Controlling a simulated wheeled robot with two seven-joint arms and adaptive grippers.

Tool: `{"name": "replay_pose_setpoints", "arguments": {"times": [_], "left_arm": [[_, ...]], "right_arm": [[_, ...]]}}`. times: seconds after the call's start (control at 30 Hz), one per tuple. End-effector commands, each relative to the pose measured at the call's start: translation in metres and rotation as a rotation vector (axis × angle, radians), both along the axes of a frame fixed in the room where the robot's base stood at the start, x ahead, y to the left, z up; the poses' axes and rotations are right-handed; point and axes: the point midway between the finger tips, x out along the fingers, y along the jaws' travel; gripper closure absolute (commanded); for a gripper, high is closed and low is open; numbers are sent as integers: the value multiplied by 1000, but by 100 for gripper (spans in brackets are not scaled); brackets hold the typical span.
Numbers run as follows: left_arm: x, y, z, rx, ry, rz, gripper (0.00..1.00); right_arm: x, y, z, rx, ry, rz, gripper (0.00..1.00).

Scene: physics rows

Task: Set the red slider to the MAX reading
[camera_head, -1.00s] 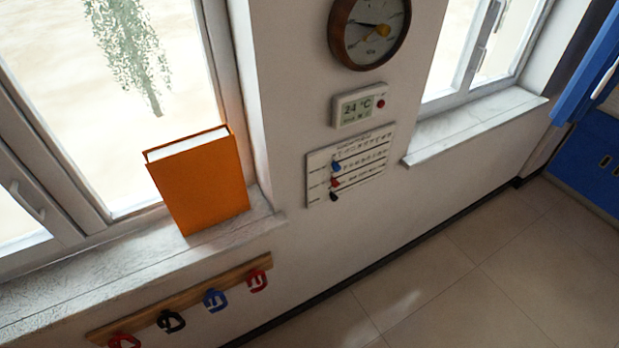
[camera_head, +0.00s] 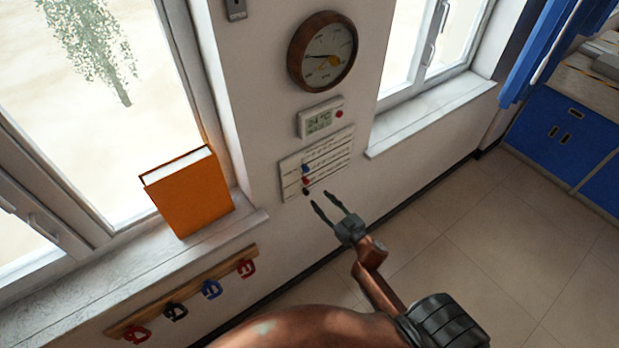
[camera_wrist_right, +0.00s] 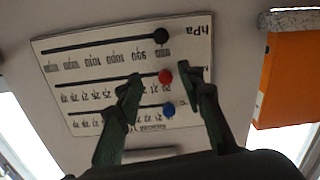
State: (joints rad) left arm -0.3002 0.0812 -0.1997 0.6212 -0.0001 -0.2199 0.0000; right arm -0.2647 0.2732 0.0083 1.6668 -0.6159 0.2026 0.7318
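A white scale panel (camera_head: 322,160) hangs on the wall with several slots and small knobs. The red slider (camera_head: 306,180) sits near the left end of the middle slot, between the blue knob (camera_head: 305,168) and the black knob (camera_head: 306,191). In the right wrist view the panel (camera_wrist_right: 90,88) appears upside down, with the red slider (camera_wrist_right: 166,76) between my right gripper's fingertips as seen there. My right gripper (camera_head: 320,197) is open, in front of the panel's lower edge; contact cannot be told. A MAX mark is not readable. My left gripper is out of view.
Above the panel are a small digital thermometer (camera_head: 320,117) and a round dial (camera_head: 323,52). An orange book (camera_head: 193,195) stands on the left windowsill. A wooden hook rail (camera_head: 190,290) is at the lower left. The floor at right is clear.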

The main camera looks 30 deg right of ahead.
Motion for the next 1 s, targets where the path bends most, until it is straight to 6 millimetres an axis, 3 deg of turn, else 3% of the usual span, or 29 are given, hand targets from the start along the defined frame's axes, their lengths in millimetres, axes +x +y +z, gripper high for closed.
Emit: {"name": "replay_pose_setpoints", "arguments": {"times": [0.03, 0.17, 0.6, 1.0], "left_arm": [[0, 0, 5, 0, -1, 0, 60], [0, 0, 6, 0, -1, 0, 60], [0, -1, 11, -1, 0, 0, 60], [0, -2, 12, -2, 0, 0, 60]], "right_arm": [[1, 2, 16, -4, -20, 8, 65], [9, 5, 30, -3, -40, 17, 65], [70, 12, 28, -5, -40, 16, 65], [79, 13, 27, -4, -39, 16, 65]]}}
